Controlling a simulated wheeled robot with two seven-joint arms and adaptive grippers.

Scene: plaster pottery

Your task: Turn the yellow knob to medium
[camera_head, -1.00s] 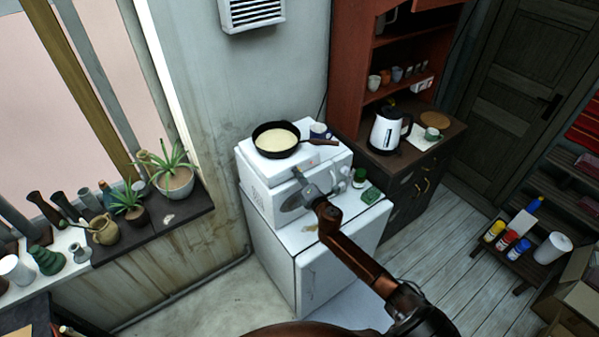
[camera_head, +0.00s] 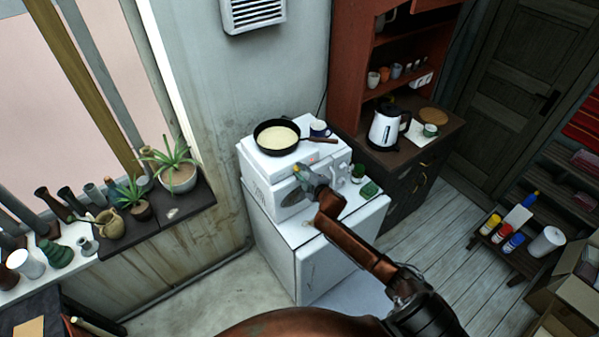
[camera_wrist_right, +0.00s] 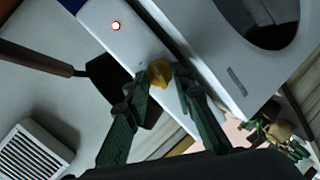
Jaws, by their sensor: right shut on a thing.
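The yellow knob (camera_wrist_right: 160,73) sits on the white front panel of a small appliance in the right wrist view. My right gripper (camera_wrist_right: 164,84) has its dark green fingers on either side of the knob and is shut on it. In the head view the white appliance (camera_head: 264,202) stands on a larger white cabinet (camera_head: 277,240). I cannot read any setting marks. My left gripper is not in view.
A black pan (camera_head: 277,137) with pale contents and a blue-and-white mug (camera_head: 320,128) stand on the appliance. A small lit red light (camera_wrist_right: 115,26) shows on the panel. Small green things (camera_head: 370,190) lie beside it. A kettle (camera_head: 384,129) stands to the right.

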